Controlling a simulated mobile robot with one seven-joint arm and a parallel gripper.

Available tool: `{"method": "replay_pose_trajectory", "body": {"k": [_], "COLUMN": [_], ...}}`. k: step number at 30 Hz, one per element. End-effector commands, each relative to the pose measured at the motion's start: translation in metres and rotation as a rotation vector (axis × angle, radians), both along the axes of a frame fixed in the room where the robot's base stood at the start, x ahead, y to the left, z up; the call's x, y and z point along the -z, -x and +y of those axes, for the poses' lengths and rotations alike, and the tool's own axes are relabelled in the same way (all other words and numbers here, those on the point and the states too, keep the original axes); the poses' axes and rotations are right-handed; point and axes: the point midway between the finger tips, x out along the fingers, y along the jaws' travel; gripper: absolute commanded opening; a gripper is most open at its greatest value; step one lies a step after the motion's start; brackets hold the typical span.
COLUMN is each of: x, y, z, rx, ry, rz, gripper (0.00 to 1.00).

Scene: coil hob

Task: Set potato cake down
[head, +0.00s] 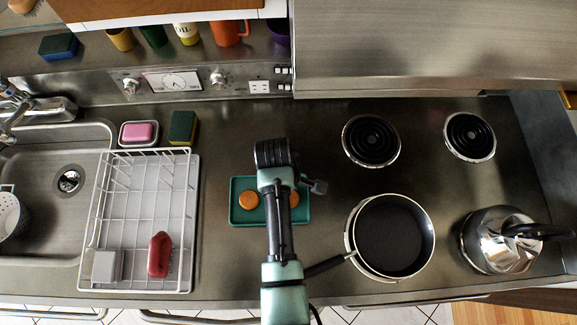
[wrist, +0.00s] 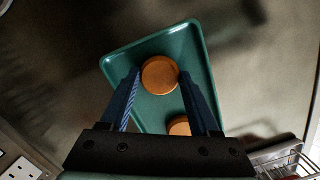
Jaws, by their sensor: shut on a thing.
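My gripper (wrist: 160,76) is shut on a round orange-brown potato cake (wrist: 160,75), one finger on each side of it. The held cake is over the green tray (wrist: 112,61); whether it touches the tray's floor I cannot tell. A second potato cake (wrist: 180,126) lies on the tray, nearer my gripper's palm in the wrist view. In the head view the teal tray (head: 236,219) is on the counter, with one cake (head: 249,200) left of my arm and another (head: 294,199) partly hidden at its right. My arm hides the fingertips there.
A black frying pan (head: 390,236) sits on the front left burner, its handle reaching toward my arm. A kettle (head: 503,240) stands at the right. A white dish rack (head: 103,200) with a red item (head: 159,254) is left of the tray. Bare counter lies between rack and tray.

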Motion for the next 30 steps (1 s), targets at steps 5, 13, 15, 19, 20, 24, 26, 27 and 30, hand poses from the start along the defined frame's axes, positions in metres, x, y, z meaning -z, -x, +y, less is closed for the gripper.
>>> {"method": "replay_pose_trajectory", "body": {"k": [5,13,15,19,20,24,26,27,30], "x": [0.001,0.003,0.003,0.003,0.002,-0.003,-0.009,-0.015,-0.033], "y": [0.0,0.0,0.0,0.0,0.0,-0.001,-0.002,-0.002,-0.003], "z": [0.0,0.0,0.0,0.0,0.0,0.0,0.001,0.002,0.004], "rx": [0.0,0.0,0.0,0.0,0.0,0.0,0.0,0.0,-0.001], "ry": [0.0,0.0,0.0,0.0,0.0,0.0,0.0,0.0,0.0], "rz": [0.0,0.0,0.0,0.0,0.0,-0.002,-0.004,-0.004,-0.006], "gripper": [0.09,0.93,0.93,0.93,0.93,0.93,0.93,0.93,0.93]}}
